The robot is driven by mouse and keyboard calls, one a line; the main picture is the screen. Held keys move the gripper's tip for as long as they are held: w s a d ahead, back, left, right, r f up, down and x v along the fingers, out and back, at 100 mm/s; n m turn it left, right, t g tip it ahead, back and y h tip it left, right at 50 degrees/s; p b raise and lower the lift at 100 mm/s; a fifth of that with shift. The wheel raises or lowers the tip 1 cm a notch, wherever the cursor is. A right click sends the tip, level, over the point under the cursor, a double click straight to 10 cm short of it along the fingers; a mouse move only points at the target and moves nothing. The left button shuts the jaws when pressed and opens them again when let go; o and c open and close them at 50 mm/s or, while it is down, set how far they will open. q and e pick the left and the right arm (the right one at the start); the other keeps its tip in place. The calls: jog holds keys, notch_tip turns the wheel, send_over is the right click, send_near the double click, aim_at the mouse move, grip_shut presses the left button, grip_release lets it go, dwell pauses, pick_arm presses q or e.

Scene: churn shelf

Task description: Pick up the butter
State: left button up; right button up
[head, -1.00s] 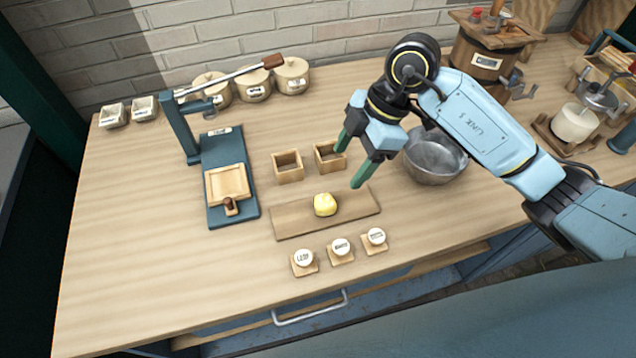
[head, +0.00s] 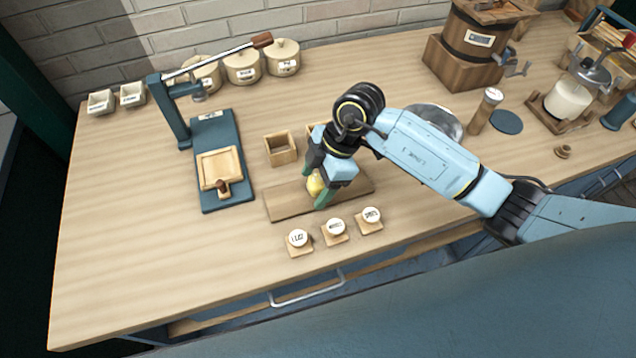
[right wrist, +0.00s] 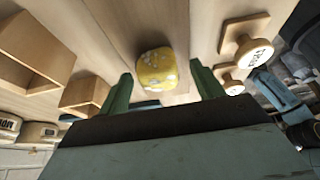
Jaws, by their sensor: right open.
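The butter (head: 315,186) is a small yellow lump on a flat wooden board (head: 287,204) near the middle of the bench. My right gripper (head: 318,187) is open and low over the board, its green fingers on either side of the butter in the head view. In the right wrist view the butter (right wrist: 157,70) shows pale specks and lies between the lines of the two fingers, a little ahead of the tips. I cannot tell whether a finger touches it. My left gripper is not in view.
Labelled stamps (head: 334,230) stand in front of the board. A wooden box (head: 280,149) stands behind it, with another partly hidden by my gripper. A blue lever press (head: 218,160) is on the left. A metal bowl (head: 436,116) sits behind my right arm. The bench's left front is clear.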

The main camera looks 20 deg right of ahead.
jog(key=c, duration=1.1)
